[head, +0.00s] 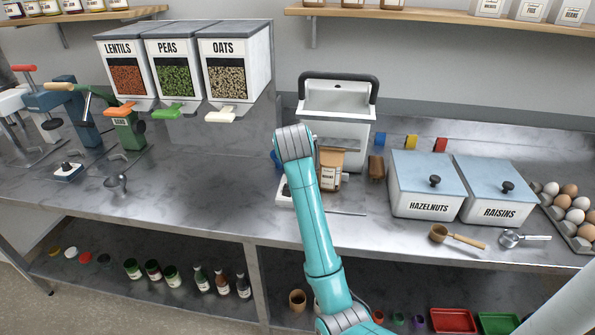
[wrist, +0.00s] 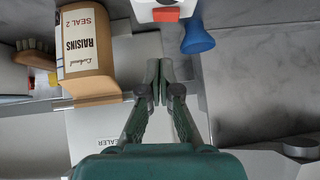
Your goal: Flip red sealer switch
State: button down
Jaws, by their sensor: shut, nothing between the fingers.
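In the wrist view, my gripper (wrist: 160,76) is shut and empty, its fingertips together. Beneath it lies a light flat surface labelled SEALER (wrist: 108,143), partly covered by the gripper. Beyond the fingertips, at the top edge, a red switch-like piece (wrist: 166,14) sits on a white block (wrist: 152,4) that is cut off by the frame. The fingertips appear apart from it. In the head view, my arm hides the gripper and most of the white sealer (head: 285,195); no red switch shows there.
A kraft pouch labelled RAISINS (wrist: 85,50) stands just left of the fingers. A blue bulb-shaped object (wrist: 197,37) is close on their right. A white handled bin (head: 337,105) stands behind, and the hazelnuts box (head: 425,210) is to the right.

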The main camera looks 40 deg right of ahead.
jog(key=v, duration=0.7)
jog(key=shift+s, duration=0.15)
